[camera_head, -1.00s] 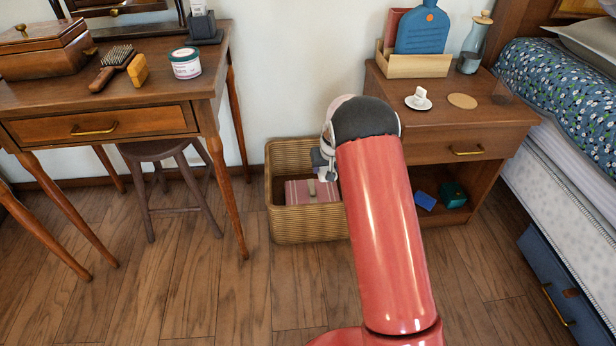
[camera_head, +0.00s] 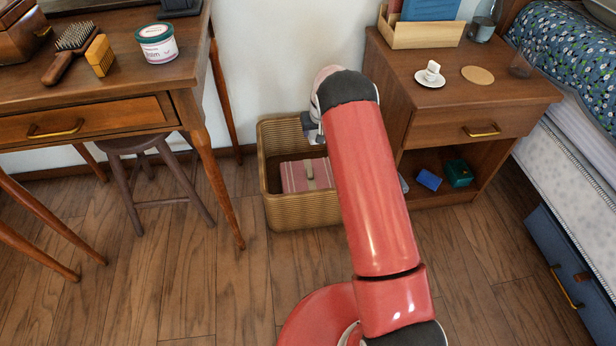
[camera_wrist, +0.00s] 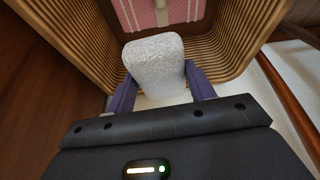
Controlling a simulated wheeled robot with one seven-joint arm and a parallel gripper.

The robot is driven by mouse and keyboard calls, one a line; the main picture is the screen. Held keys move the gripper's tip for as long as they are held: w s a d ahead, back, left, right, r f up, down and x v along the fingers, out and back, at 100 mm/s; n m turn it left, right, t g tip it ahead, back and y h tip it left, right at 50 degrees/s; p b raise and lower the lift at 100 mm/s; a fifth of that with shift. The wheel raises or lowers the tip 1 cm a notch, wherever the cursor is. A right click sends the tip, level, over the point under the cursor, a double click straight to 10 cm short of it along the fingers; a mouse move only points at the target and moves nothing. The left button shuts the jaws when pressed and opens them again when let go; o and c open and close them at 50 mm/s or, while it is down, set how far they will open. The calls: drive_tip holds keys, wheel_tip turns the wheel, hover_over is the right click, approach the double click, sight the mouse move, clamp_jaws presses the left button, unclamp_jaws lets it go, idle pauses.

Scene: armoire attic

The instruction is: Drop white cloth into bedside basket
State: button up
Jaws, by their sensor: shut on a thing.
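The white cloth (camera_wrist: 155,62) is a pale, speckled, rounded bundle. My gripper (camera_wrist: 161,92) is shut on it, with one dark purple finger at each side, in the wrist view. The wicker basket (camera_head: 303,213) stands on the floor against the wall, beside the nightstand. My gripper (camera_head: 312,128) is over the basket's upper area in the head view, partly hidden by my red arm. The cloth cannot be made out there. In the wrist view, the cloth shows in front of the basket's inside, with the ribbed walls (camera_wrist: 235,45) around it.
A pink striped box (camera_head: 296,176) with a pale strap lies in the basket. The wooden nightstand (camera_head: 440,130) is close on the right, with a saucer (camera_head: 430,82) and small white item on top. A desk (camera_head: 90,125) and stool (camera_head: 150,142) stand left. Floor in front is clear.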

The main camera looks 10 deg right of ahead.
wheel_tip(320, 180, down, 2)
drive_tip(key=o, duration=1)
drive_tip(key=v, duration=0.7)
drive_tip(key=shift+s+r, duration=0.2)
drive_tip(key=shift+r, duration=0.15)
